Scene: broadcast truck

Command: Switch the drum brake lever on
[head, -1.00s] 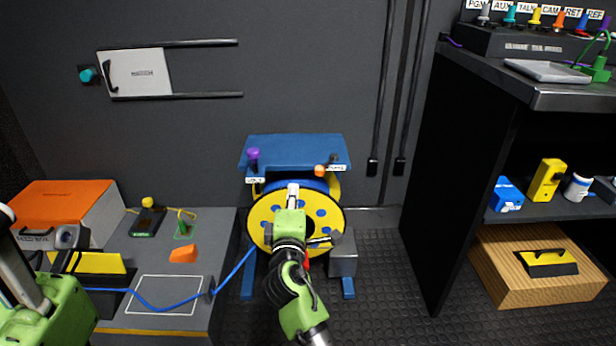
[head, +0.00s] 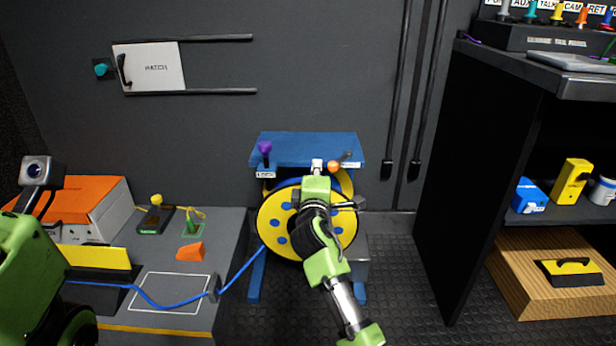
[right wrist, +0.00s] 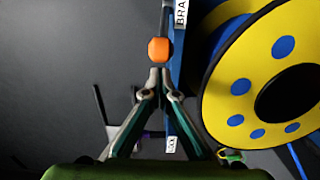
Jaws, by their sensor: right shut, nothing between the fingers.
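The brake lever has an orange knob (head: 333,166) and a dark stem. It sits at the right front of the blue top (head: 305,148) of the cable drum (head: 275,222), beside a partly covered label. In the right wrist view the orange knob (right wrist: 159,50) stands just beyond the fingertips, with the letters "BRA" beside it. My right gripper (head: 317,164) is shut and empty, its tips just left of the knob; I cannot tell whether they touch it. A purple-knobbed lever (head: 265,148) stands at the left, by the label "LOCK". My left arm shows at the left edge, its fingers out of view.
A grey bench (head: 228,235) with an orange-topped box (head: 85,195) stands left. A blue cable (head: 160,306) runs across it to the drum. A black shelf unit (head: 480,180) stands right. The wall behind carries a hatch (head: 155,70). Floor shows between drum and shelf.

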